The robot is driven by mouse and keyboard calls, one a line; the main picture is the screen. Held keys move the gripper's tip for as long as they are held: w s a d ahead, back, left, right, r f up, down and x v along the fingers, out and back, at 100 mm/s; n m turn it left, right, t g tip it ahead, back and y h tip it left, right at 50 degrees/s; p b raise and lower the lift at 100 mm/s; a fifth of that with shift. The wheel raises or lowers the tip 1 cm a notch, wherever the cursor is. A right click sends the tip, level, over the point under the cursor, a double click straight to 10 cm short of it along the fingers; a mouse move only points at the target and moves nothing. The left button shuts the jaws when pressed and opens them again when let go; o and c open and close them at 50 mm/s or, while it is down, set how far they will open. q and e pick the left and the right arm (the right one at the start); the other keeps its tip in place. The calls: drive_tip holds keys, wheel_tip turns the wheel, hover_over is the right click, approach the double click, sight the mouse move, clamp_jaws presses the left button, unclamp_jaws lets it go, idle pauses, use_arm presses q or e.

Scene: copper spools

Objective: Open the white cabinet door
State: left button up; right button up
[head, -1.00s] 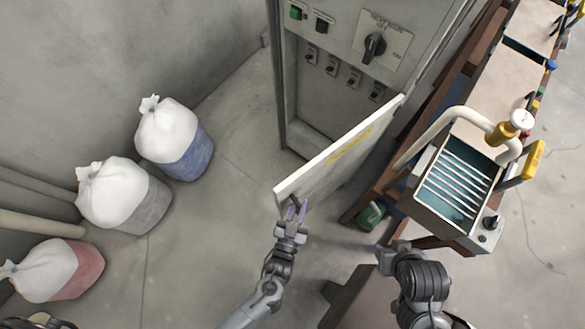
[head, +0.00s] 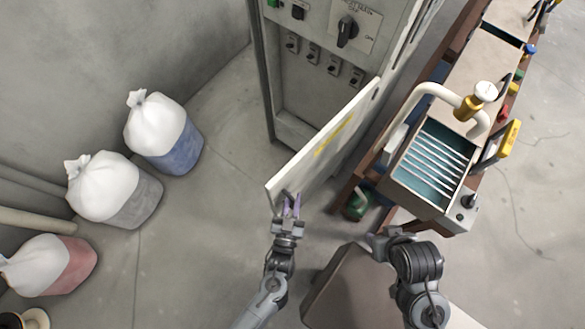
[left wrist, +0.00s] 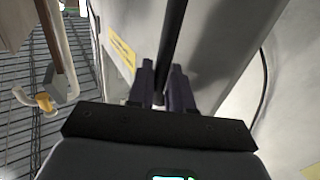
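The white cabinet door (head: 315,150) stands swung out from the grey cabinet (head: 325,90), with a wide gap at its left, free side. A yellow label marks its face; the label also shows in the left wrist view (left wrist: 122,50). My left gripper (head: 291,200) is at the door's free lower end, close to its face. In the left wrist view the two dark fingers (left wrist: 162,85) are apart, with a dark bar (left wrist: 172,35), apparently the handle, between them. Whether they press on it is unclear. My right gripper (head: 376,240) is away from the door; its fingers are hard to make out.
A workbench (head: 488,65) carrying a box with a blue, slatted interior (head: 440,160) stands right of the door. White-topped sacks (head: 160,130) line the left wall. A green container (head: 357,205) is on the floor under the bench. Floor left of the door is clear.

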use_arm(q)
drive_tip(key=shift+o, duration=1.1)
drive_tip(key=shift+d, duration=0.1)
drive_tip(key=shift+s, duration=0.1)
drive_tip(key=s+a+b, duration=0.1)
drive_tip(key=s, duration=0.9)
drive_tip(key=shift+s+a, duration=0.15)
drive_tip(key=shift+s, duration=0.15)
